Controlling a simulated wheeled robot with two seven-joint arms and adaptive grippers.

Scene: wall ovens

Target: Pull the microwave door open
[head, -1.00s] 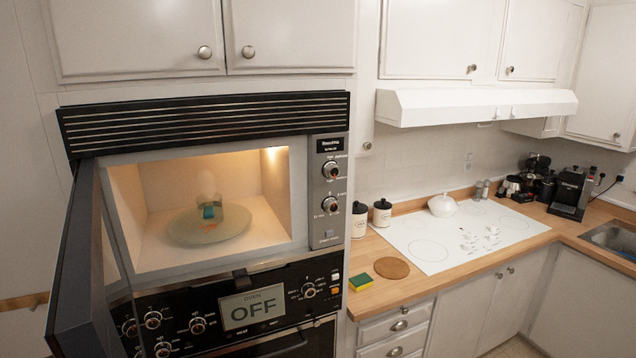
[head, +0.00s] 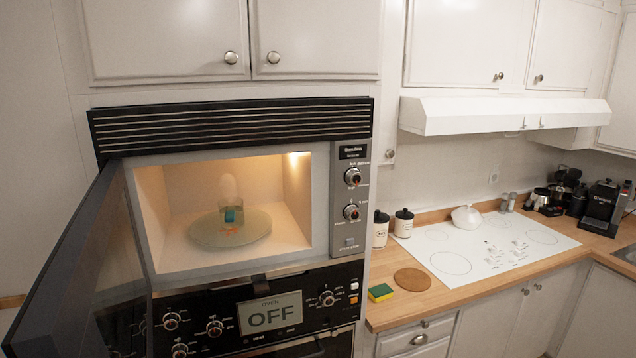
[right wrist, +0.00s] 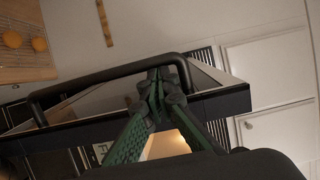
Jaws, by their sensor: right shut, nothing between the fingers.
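The microwave (head: 240,145) is built into the wall, its lit inside in plain view. Inside, a glass with something teal and orange (head: 231,214) stands on the round plate (head: 205,232). In the right wrist view, my right gripper (right wrist: 157,90) has its green fingers together and empty, at the right end of the black bar handle (right wrist: 100,78) on the door (right wrist: 110,125). I cannot tell whether they touch it. My left gripper is not in view.
An oven panel (head: 268,312) reading OFF sits below the microwave. To the right is a wooden counter (head: 455,285) with a sponge (head: 381,292), a round board (head: 412,279), canisters (head: 403,223) and a white cooktop (head: 490,245). Cabinets (head: 165,45) hang above.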

